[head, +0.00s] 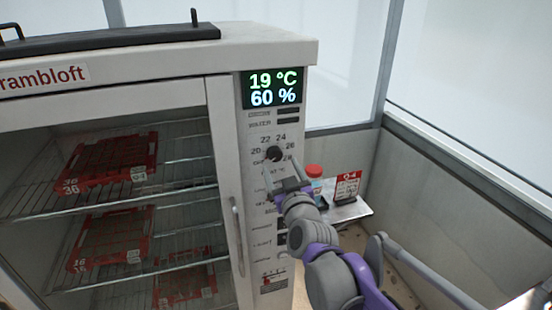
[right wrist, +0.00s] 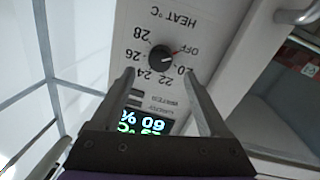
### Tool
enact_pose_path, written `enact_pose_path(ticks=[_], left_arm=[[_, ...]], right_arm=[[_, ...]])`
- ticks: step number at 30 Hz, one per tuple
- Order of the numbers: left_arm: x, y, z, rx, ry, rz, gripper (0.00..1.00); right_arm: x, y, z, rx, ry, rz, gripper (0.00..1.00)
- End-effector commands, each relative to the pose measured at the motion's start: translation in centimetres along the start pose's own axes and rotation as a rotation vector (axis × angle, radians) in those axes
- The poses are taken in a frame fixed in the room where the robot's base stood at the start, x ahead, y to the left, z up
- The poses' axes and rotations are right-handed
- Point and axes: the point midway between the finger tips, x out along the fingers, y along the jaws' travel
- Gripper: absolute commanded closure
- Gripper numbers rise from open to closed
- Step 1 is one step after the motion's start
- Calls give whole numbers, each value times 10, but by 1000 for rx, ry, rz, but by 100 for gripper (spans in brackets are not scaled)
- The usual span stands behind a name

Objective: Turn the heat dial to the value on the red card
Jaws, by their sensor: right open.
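The heat dial (head: 274,154) is a round black knob on the cabinet's control panel, with numbers from 20 to 28 around it. My right gripper (head: 284,178) is open just below and in front of the dial in the head view. In the right wrist view its fingertips (right wrist: 159,74) are spread to either side, with the dial between and beyond them; I see no contact. The red card (head: 347,186) stands on a small shelf; its small text is hard to read. My left gripper is not in view.
The display (head: 273,87) reads 19 °C and 60 %. The glass door has a vertical handle (head: 238,235) left of the panel. Red trays (head: 110,160) lie on wire racks inside. A red-capped bottle (head: 314,172) stands on the shelf (head: 350,211), close to my right arm.

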Motion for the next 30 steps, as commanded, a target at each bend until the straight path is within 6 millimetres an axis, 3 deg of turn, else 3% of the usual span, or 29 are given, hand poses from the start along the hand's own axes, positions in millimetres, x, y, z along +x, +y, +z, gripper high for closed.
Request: enact_pose_path(ticks=[3, 9, 21, 30], left_arm=[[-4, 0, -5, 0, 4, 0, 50], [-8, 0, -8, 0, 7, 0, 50], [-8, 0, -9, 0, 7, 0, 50], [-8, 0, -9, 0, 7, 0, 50]], right_arm=[[21, 0, -2, -2, 1, 0, 22], [43, 0, -1, 0, 0, 0, 22], [48, 0, 0, 0, -1, -1, 24], [48, 0, 0, 0, -1, 0, 78]])
